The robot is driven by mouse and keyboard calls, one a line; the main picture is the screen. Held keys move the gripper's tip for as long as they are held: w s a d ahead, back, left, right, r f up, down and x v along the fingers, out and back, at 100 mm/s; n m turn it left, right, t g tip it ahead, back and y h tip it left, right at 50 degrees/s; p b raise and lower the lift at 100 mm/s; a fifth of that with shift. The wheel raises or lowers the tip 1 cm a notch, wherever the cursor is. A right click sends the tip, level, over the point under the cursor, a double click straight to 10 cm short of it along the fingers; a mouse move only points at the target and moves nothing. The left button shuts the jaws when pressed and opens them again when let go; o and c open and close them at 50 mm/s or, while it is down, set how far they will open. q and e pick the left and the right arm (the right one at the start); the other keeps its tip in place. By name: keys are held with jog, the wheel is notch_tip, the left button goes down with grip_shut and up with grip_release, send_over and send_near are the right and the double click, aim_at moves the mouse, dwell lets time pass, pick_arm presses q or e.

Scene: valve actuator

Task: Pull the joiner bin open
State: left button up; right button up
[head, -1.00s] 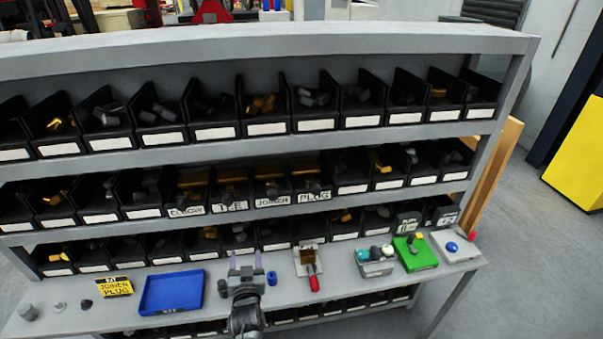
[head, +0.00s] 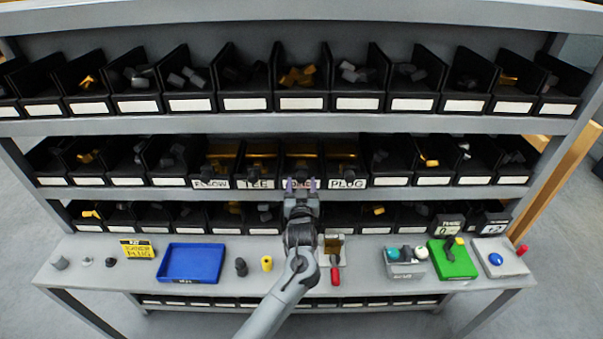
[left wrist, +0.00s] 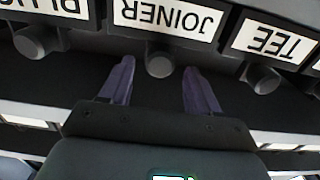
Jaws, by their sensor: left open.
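The joiner bin (head: 301,150) is a dark bin with yellow at its top in the middle shelf row, between the TEE bin (head: 260,160) and the PLUG bin (head: 346,160). My left gripper (head: 300,184) is in front of it and covers most of its label in the head view. In the left wrist view, the JOINER label (left wrist: 168,17) appears upside down, with a round grey knob (left wrist: 159,64) by it. The open fingers of my left gripper (left wrist: 157,80) point at this knob, one on each side. I cannot tell whether they touch it. My right gripper is not in view.
Knobs of neighbouring bins, such as the TEE knob (left wrist: 262,80), stand close on both sides. Below, the bench holds a blue tray (head: 163,279), a yellow sign (head: 138,249), a grey box (head: 391,270) and a green block (head: 452,270). Other bin rows lie above and below.

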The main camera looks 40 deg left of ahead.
aim_at(301, 173)
pick_arm(q)
jog(key=shift+x, duration=2.8)
jog(key=shift+c, duration=0.3)
grip_shut()
